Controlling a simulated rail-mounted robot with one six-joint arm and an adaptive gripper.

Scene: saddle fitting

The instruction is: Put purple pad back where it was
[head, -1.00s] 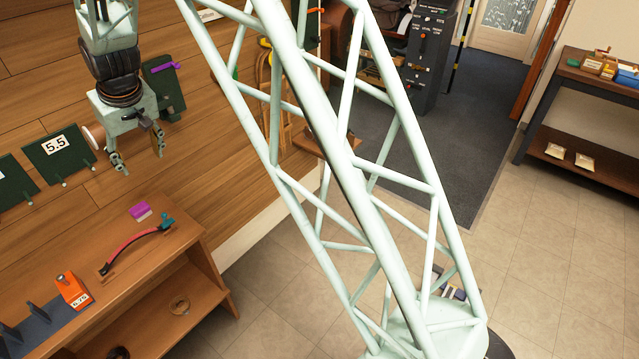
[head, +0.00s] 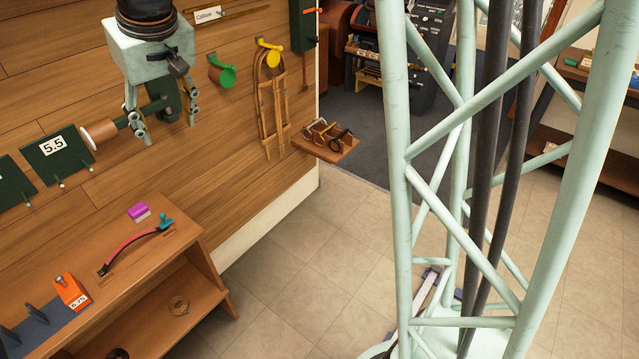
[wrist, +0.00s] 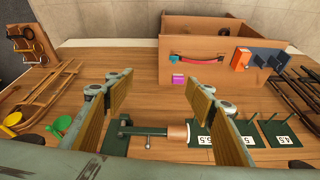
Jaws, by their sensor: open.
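The purple pad (head: 138,211) lies on the wooden bench top (head: 115,235), near its back edge, beside a curved red strap with a teal clamp (head: 140,245). It also shows small in the wrist view (wrist: 178,78). My gripper (head: 166,132) is open and empty, in front of the wall and above the bench, apart from the pad. In the wrist view its two fingers (wrist: 172,112) spread wide around a dark green bracket with a pale-ended cylinder (wrist: 150,130). I cannot tell whether the fingers touch it.
An orange block (head: 71,290) stands on the bench front left. Dark green numbered plates (head: 58,155) stick out from the wall. Green and yellow pegs (head: 225,76), a wooden sled (head: 270,100) and a small shelf (head: 325,145) are to the right.

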